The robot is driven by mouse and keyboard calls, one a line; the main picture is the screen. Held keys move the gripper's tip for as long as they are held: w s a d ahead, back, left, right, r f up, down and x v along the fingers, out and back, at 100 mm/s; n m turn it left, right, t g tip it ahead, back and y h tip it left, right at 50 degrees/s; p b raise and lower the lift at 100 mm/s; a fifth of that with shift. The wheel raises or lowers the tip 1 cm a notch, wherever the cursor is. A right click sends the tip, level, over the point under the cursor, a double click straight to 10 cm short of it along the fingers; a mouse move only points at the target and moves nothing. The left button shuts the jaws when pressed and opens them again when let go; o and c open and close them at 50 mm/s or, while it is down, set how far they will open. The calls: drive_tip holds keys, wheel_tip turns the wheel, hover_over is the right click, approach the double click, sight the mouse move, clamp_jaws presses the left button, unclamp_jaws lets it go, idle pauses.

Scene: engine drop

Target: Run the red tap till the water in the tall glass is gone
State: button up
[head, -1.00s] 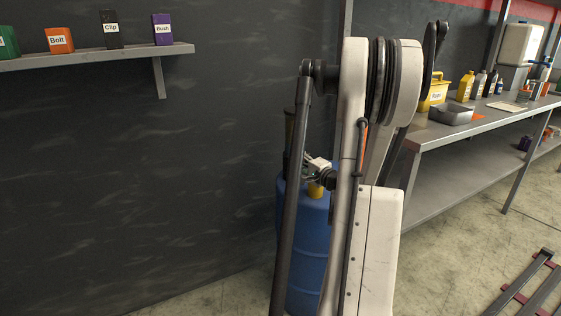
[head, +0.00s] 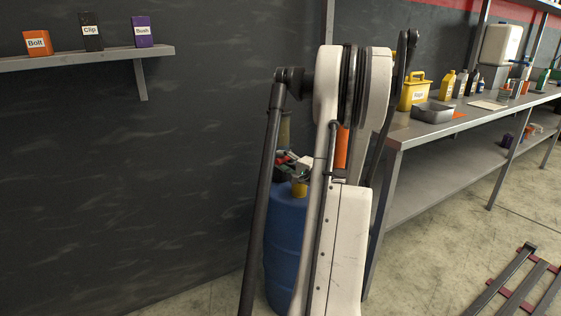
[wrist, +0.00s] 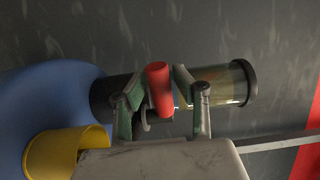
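The tall glass (wrist: 215,85) is a clear cylinder with a dark cap. It lies sideways across the wrist view and shows upright and partly hidden above the blue drum in the head view (head: 284,130). Its contents look yellowish; I cannot tell the water level. The red tap handle (wrist: 158,82) is at the glass's lower end. My gripper (wrist: 157,97) is open with green-padded fingers, one on each side of the red handle; I cannot tell whether either touches it. A yellow cup-like piece (wrist: 62,153) is on the blue drum (wrist: 38,95).
The dark wall (head: 150,190) is close behind the drum. A shelf (head: 90,58) holds boxes labelled Bolt, Clip and Bush. On the right, a bench (head: 430,130) carries a yellow caddy (head: 416,92), a grey tray (head: 433,112) and bottles. A slatted rack (head: 515,285) is on the floor.

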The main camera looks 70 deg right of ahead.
drive_tip(key=shift+o, duration=0.8)
drive_tip(key=v, duration=1.2)
drive_tip(key=shift+w, duration=0.1)
